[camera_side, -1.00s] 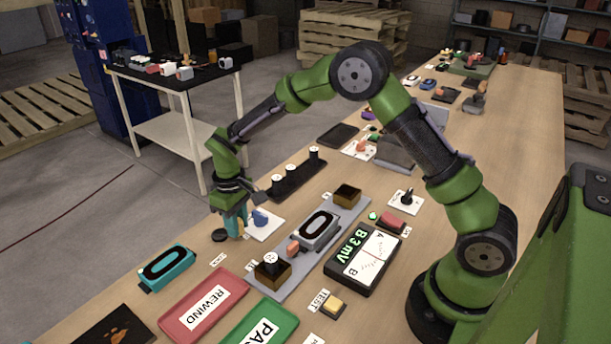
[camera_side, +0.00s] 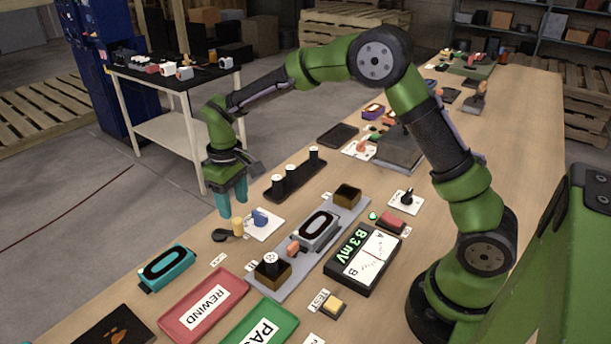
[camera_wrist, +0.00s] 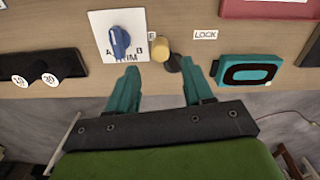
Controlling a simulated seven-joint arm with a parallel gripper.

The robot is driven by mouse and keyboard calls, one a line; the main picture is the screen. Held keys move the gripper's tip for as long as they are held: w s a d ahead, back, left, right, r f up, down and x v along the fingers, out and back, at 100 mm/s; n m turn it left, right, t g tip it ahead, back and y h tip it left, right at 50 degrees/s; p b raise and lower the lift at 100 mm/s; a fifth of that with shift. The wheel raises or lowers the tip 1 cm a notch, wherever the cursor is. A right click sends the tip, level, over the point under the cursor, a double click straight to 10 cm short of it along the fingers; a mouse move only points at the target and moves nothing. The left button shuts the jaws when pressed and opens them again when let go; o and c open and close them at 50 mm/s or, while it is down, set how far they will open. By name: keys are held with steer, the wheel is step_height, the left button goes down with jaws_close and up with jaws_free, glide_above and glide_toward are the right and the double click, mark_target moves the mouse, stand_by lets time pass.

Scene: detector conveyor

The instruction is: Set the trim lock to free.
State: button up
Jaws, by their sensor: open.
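The trim lock is a dark lever on a dark base (camera_side: 220,235), with a tan cylindrical grip (camera_side: 238,226) at its end. In the wrist view the tan grip (camera_wrist: 161,48) lies on the side toward the trim plate, with the LOCK label (camera_wrist: 205,34) on the other side. The blue trim knob (camera_wrist: 120,42) stands on a white plate marked A, B and TRIM; it also shows in the side view (camera_side: 260,217). My gripper (camera_side: 232,212) is open and empty, its teal fingers above and beyond the tan grip. In the wrist view my fingers (camera_wrist: 159,68) are spread, with the lever between and ahead of them.
A teal box with a black oval (camera_side: 167,267) lies left of the lever in the side view. A dark rail with several white-topped knobs (camera_side: 292,175) stands to the right. The red REWIND tray (camera_side: 203,304) lies in front. The table edge is close behind the lever.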

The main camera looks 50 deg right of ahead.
mark_target(235, 219)
step_height(235, 219, up, 10)
steer(key=shift+r, duration=0.25)
steer(key=s+d+r+m+t, duration=0.1)
steer(key=s+m+t, duration=0.1)
steer(key=s, duration=0.6)
steer(key=s+d+r+m+t+y, duration=0.1)
steer(key=s+d+r+t, duration=0.1)
steer(key=s, duration=0.6)
steer(key=s+d+r+m+t+y, duration=0.1)
steer(key=s+r+m+t, duration=0.1)
steer(key=s, duration=0.6)
steer(key=shift+d+m+t, duration=0.3)
steer(key=shift+d+t, duration=0.05)
steer(key=shift+t, duration=0.25)
